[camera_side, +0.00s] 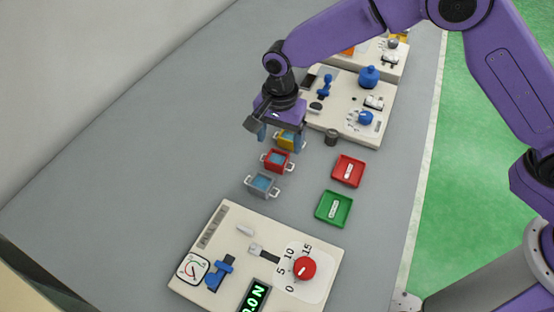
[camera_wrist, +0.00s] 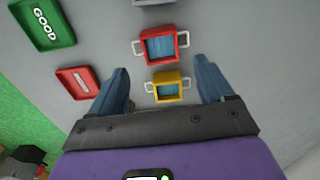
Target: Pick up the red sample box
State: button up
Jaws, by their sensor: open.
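The red sample box (camera_side: 277,160) has white handles on two sides and a blue inside. It stands on the grey table between the yellow box (camera_side: 287,141) and the grey box (camera_side: 262,184). In the wrist view the red box (camera_wrist: 161,47) lies beyond my fingertips, near the top middle. My gripper (camera_side: 280,138) is open and empty, above the yellow box; one finger partly hides that box. In the wrist view the yellow box (camera_wrist: 168,86) shows between the two fingers of my gripper (camera_wrist: 163,82). I cannot tell whether a finger touches it.
A red tray (camera_side: 347,171) and a green tray (camera_side: 333,208) lie to the right of the boxes. A control panel (camera_side: 230,222) with a red knob is at the front, and another panel (camera_side: 345,88) is behind. Bare table is on the left.

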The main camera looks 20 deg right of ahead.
aim_at(278, 155)
notch_tip(278, 155, down, 5)
jog(key=shift+a, duration=0.15)
jog(key=c, duration=1.1)
jog(key=shift+c, duration=0.2)
